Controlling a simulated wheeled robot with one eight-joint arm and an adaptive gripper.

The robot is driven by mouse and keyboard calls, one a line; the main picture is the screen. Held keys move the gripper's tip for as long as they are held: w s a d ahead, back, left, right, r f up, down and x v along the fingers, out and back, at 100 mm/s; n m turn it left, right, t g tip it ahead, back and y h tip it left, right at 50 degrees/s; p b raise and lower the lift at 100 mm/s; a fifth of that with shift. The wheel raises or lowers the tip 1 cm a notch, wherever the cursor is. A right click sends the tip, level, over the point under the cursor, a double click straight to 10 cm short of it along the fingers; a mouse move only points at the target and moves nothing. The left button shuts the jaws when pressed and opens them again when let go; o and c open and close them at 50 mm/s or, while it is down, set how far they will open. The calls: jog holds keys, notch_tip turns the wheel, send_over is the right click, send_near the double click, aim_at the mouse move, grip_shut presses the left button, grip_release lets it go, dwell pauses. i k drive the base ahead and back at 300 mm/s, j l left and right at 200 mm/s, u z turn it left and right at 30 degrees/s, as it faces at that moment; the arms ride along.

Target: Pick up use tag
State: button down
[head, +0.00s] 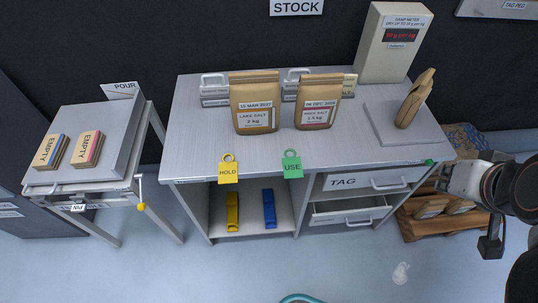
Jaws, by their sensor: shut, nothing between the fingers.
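My gripper (444,180) is at the right, beside the bench's right front corner, well apart from the USE tag. It is shut with nothing held. Its fingertips are small and hard to make out.
Two paper salt bags (254,112) (316,112) stand on the bench (198,146) behind the tags. A damp meter (394,45) and a plate (378,122) with a brown bag (414,100) are at the right. A lower drawer (348,217) looks slightly open.

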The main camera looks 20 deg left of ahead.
aim_at(291, 166)
jog(key=k+j+u, duration=0.1)
jog(key=u, duration=0.35)
jog(key=k+j+u, duration=0.1)
jog(key=u, duration=0.35)
jog(key=j, duration=0.1)
